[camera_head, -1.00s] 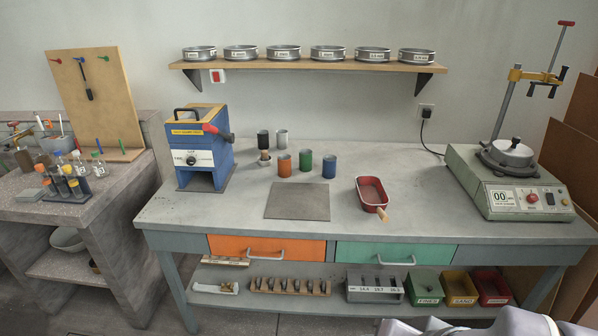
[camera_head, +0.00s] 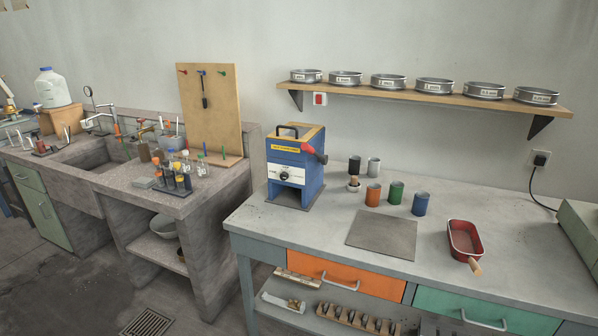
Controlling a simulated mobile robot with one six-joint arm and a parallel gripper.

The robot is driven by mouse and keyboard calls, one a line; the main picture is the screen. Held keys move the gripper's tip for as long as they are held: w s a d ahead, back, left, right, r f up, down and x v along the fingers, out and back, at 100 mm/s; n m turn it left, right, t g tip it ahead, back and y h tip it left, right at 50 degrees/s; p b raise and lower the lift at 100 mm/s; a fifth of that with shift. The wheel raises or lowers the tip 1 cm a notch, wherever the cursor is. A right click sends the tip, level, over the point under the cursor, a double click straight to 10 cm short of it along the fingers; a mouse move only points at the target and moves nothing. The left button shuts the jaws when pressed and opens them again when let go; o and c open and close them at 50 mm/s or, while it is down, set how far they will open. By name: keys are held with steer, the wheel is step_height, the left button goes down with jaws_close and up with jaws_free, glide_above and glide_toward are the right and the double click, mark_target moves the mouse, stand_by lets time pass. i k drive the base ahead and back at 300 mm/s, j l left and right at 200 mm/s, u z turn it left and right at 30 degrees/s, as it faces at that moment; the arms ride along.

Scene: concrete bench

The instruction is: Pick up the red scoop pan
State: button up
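The red scoop pan (camera_head: 464,238) lies on the bench top at the right of the picture. Nothing touches or covers the pan. My gripper is not in view.
A grey plate (camera_head: 382,235) lies flat left of the pan. Orange (camera_head: 373,195), green (camera_head: 395,192) and blue (camera_head: 420,204) cups stand behind the plate. A blue machine (camera_head: 295,168) stands further left. A green-grey machine (camera_head: 582,232) is cut off at the right edge.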

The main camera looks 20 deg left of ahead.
mark_target(466, 247)
steer(key=i+j+z, duration=0.2)
steer(key=j+z, duration=0.25)
steer(key=j, duration=0.25)
steer(key=i+j+z, duration=0.15)
steer(key=j+z, duration=0.25)
steer(key=j, duration=0.35)
steer(key=j+z, duration=0.45)
steer(key=j, duration=0.3)
steer(key=i+l, duration=0.25)
steer(key=i, duration=0.15)
steer(key=i+u, duration=0.05)
